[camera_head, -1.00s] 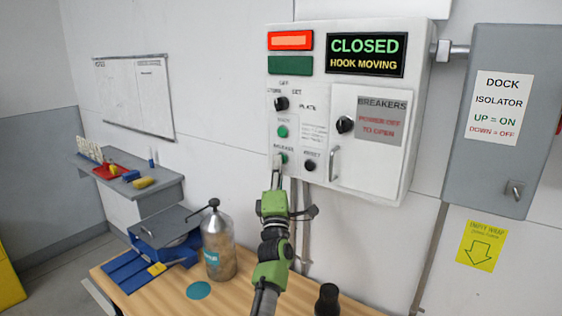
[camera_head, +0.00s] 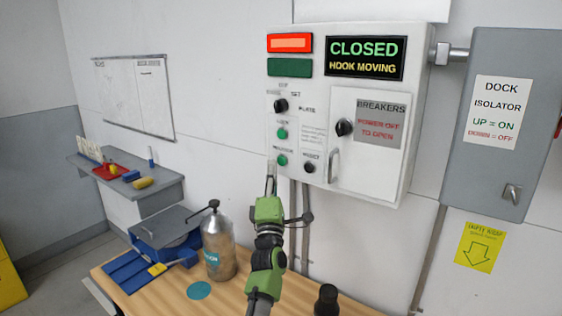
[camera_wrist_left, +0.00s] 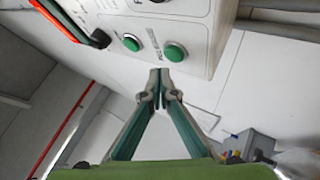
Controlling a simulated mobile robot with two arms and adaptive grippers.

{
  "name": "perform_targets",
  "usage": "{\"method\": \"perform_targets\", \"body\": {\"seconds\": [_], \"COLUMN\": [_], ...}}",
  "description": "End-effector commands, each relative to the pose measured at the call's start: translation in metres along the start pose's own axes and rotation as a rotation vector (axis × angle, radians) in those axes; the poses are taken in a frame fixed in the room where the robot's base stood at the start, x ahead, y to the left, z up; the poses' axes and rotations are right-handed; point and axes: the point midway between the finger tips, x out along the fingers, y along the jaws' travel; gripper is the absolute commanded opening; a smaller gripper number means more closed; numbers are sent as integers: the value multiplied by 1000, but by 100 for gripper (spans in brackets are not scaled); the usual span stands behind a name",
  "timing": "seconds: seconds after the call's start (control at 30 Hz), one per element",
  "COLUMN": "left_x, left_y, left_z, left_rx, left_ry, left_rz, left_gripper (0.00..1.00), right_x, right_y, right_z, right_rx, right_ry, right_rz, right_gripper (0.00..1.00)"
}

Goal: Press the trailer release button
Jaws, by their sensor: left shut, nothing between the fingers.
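The control box (camera_head: 308,182) hangs on the white wall. Its green release button (camera_head: 282,160) is the lower left one, with a small label above it. In the left wrist view the release button (camera_wrist_left: 175,52) shows just beyond the fingertips and to their right. My left gripper (camera_head: 271,167) is shut and empty, its tips just left of and below the button, seemingly apart from it. The shut fingers also show in the left wrist view (camera_wrist_left: 160,75). The display (camera_head: 365,56) reads CLOSED, HOOK MOVING. My right gripper is out of view.
Another green button (camera_head: 282,134) sits above the release button, and a dark knob (camera_head: 309,167) to its right. A red lamp (camera_head: 290,42) is lit above. A breaker door (camera_head: 362,167) with a handle is at right. A bottle (camera_head: 219,248) stands on the wooden table below.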

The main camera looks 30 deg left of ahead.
Motion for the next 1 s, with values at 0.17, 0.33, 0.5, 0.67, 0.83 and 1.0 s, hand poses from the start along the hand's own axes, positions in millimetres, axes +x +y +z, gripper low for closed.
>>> {"method": "perform_targets", "body": {"seconds": [0.17,0.33,0.5,0.67,0.83,1.0], "left_x": [-12,-24,-29,-29,-29,-30], "left_y": [12,19,22,22,22,21], "left_z": [-9,-18,-21,-21,-21,-20], "left_rx": [1,1,1,0,0,5], "left_ry": [-1,0,-1,-1,-1,-4], "left_rz": [-1,-1,-1,0,0,-4], "left_gripper": [0,0,0,0,0,0], "right_x": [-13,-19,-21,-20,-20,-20], "right_y": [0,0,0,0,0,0], "right_z": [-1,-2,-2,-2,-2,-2], "right_rx": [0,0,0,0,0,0], "right_ry": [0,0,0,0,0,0], "right_rz": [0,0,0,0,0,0], "right_gripper": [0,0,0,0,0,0]}}
